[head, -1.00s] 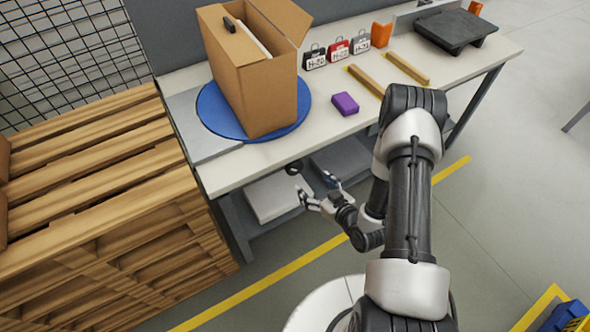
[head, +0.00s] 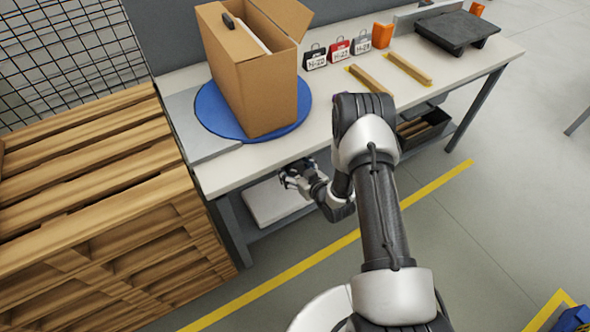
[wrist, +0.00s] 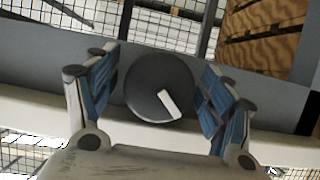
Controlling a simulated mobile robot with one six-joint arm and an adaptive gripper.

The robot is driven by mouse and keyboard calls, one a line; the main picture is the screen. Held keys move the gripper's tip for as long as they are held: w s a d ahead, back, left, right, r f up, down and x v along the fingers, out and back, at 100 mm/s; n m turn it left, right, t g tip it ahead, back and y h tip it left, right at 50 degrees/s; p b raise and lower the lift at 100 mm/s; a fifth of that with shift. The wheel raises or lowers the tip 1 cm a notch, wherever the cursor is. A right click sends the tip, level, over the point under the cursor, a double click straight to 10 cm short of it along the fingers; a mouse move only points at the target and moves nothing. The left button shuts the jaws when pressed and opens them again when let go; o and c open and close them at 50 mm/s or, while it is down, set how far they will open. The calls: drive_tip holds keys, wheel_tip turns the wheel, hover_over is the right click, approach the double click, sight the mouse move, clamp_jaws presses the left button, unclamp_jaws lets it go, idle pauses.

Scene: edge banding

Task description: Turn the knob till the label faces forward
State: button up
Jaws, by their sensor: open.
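A round dark knob (wrist: 148,76) with a white pointer bar (wrist: 168,103) is in the middle of the wrist view, on the bench's front edge. The bar points down and right. My gripper (head: 288,176) is open, with one finger on each side of the knob and visible gaps between; it hides the knob in the head view. No label shows on the box faces in view.
The bench top (head: 322,115) holds black, red and grey tags (head: 338,52), wooden strips (head: 408,70) and a dark platform (head: 456,28). A wooden pallet stack (head: 95,190) stands close on the left. A shelf (head: 275,202) lies under the bench.

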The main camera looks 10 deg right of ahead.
drive_tip(key=c, duration=1)
drive_tip(key=shift+m+y+b, duration=0.3)
drive_tip(key=shift+m+b, duration=0.1)
drive_tip(key=shift+m, duration=0.2)
drive_tip(key=shift+c, duration=0.2)
drive_tip(key=shift+m+y, duration=0.4)
drive_tip(key=o, duration=1)
drive_tip(key=shift+o, duration=0.2)
